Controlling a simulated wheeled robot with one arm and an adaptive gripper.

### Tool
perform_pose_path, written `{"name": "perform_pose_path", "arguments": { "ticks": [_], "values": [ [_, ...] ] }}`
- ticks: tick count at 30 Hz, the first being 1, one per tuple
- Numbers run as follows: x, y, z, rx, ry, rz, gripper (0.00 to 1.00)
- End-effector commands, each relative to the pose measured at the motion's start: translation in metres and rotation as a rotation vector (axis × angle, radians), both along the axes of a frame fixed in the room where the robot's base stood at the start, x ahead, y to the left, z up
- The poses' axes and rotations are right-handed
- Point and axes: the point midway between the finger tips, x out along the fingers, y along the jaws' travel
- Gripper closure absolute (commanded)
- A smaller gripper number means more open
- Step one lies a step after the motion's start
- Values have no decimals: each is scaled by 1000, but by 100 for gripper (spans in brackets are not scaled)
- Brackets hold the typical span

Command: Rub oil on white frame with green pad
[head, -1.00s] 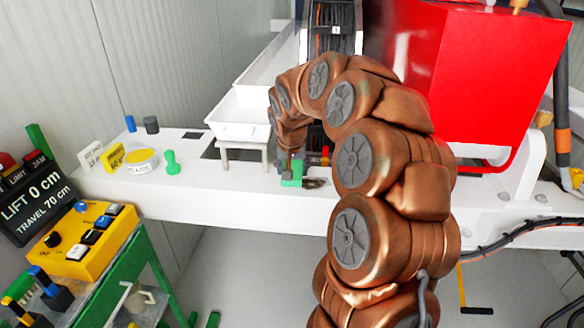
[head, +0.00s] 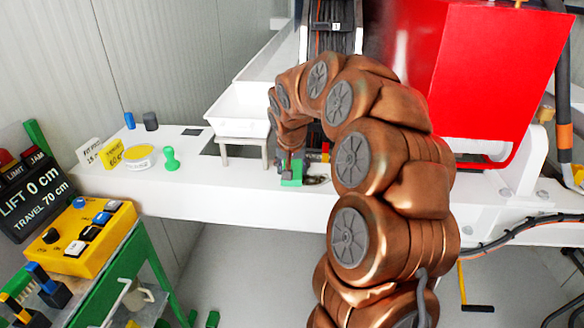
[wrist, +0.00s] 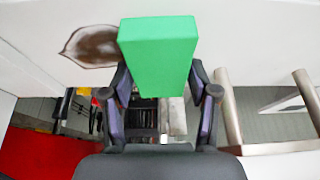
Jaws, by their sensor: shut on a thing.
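My gripper (wrist: 161,95) is shut on the green pad (wrist: 158,50), a block held between the two fingers in the wrist view. In the head view the pad (head: 291,172) is at the end of my bent arm, at the white frame (head: 250,200). A brown oil patch (wrist: 92,46) on the white frame (wrist: 225,30) shows just left of the pad in the wrist view. In the head view the oil (head: 316,180) is just right of the pad. I cannot tell whether the pad touches the frame.
A white tray (head: 236,122) on a metal stand is behind the pad. A green knobbed piece (head: 171,160), a yellow tin (head: 140,156) and small signs stand on the frame to the left. A large red guard (head: 490,80) rises at right. A yellow control box (head: 92,238) is at front left.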

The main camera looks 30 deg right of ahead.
Motion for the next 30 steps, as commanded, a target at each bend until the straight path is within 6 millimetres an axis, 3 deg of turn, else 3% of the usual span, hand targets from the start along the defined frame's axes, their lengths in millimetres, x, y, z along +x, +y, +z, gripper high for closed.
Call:
{"name": "perform_pose_path", "arguments": {
  "ticks": [18, 30],
  "values": [
    [-1, -1, -8, 0, 0, 0, 68],
    [-18, -21, -8, 0, 0, -1, 68]
  ]
}}
